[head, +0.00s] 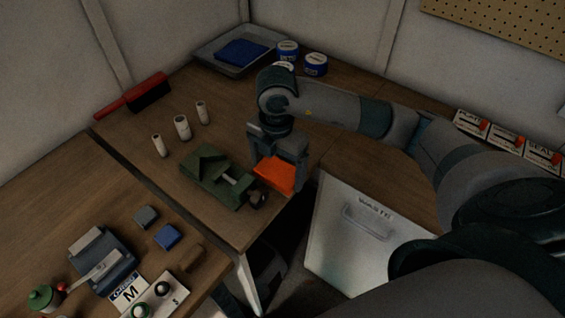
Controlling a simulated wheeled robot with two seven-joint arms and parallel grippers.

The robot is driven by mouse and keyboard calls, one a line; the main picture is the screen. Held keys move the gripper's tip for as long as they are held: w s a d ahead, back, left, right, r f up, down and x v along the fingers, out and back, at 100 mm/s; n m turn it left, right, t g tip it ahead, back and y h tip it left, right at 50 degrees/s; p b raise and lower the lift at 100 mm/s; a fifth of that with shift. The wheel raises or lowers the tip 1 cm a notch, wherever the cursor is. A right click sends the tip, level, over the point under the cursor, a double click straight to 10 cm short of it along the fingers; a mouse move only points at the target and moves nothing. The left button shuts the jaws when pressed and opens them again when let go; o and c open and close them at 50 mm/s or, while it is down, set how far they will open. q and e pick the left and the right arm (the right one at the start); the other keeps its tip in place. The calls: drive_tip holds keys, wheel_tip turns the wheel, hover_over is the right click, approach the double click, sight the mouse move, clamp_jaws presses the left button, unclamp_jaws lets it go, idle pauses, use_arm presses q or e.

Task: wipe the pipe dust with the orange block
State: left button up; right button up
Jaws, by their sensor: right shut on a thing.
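My right gripper (279,160) points down and is shut on the orange block (274,176). The block is held just above or against the right end of a green vise (212,175); I cannot tell whether they touch. A dark round piece (259,199) shows at the vise's near right end, just below the block. I cannot tell whether it is the pipe or part of the vise. No dust can be made out in this dim view. My left gripper is not in view.
A red-handled brush (133,96), a grey tray (203,55) with a blue cloth (241,52) and blue-white tins (316,64) lie farther back. A blue-grey device (102,263) and small blocks (166,237) sit at front left. A white waste bin (365,243) stands right of the table edge.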

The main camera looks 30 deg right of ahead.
drive_tip(key=shift+s+a+f, duration=0.15)
drive_tip(key=shift+s+a, duration=0.05)
drive_tip(key=shift+a, duration=0.1)
drive_tip(key=shift+c, duration=0.4)
drive_tip(key=shift+a, duration=0.15)
drive_tip(key=shift+c, duration=0.6)
drive_tip(key=shift+w+d+b, duration=0.3)
drive_tip(key=shift+w+d, duration=0.05)
drive_tip(key=shift+d, duration=0.4)
drive_tip(key=shift+w+d+r+b, duration=0.15)
drive_tip(key=shift+w+d, duration=0.1)
drive_tip(key=shift+d, duration=0.4)
drive_tip(key=shift+w+d+r+b, duration=0.15)
drive_tip(key=shift+w+d, duration=0.1)
drive_tip(key=shift+d, duration=0.35)
